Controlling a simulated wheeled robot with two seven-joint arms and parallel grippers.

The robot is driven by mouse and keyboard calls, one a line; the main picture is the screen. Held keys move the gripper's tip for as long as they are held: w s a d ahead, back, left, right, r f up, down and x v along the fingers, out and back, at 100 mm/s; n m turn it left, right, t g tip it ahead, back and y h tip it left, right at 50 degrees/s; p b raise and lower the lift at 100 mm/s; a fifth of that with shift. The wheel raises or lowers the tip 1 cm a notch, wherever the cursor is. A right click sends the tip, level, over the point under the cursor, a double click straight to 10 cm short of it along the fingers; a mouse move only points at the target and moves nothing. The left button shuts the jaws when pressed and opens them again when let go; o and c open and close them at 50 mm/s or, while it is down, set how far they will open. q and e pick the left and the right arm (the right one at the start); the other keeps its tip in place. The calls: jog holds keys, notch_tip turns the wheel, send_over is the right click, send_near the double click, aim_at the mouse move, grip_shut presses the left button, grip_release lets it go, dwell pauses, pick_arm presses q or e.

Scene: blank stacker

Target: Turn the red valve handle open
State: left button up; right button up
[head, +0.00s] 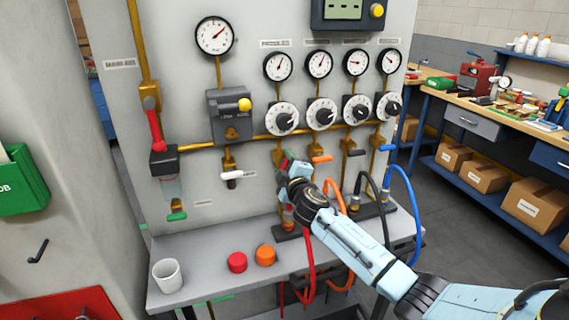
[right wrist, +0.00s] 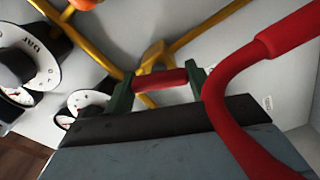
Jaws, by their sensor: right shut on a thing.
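My right gripper (head: 288,166) is at the panel, below the leftmost white dial of the row. In the right wrist view its two dark green fingers (right wrist: 160,84) stand on either side of a short red valve handle (right wrist: 160,80), and the gripper is shut on it. The handle sits in front of a brass valve body (right wrist: 155,57) on the yellow pipe. In the head view the gripper mostly hides this handle, so its exact angle is hard to tell. My left gripper is not in view.
A red hose (head: 308,250) hangs close beside the gripper. Orange, black and blue (head: 407,190) hoses hang to its right. A white cup (head: 167,275), a red cap (head: 237,262) and an orange cap (head: 265,255) stand on the shelf. Another red lever (head: 155,130) is at the left.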

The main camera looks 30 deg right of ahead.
jog(key=n+p, duration=0.1)
jog(key=n, duration=0.3)
jog(key=shift+n, duration=0.3)
jog(key=shift+f, duration=0.1)
dwell(0.4)
jog(key=o, duration=1)
jog(key=p+v, duration=0.1)
jog(key=v, duration=1.2)
jog(key=shift+s, duration=0.25)
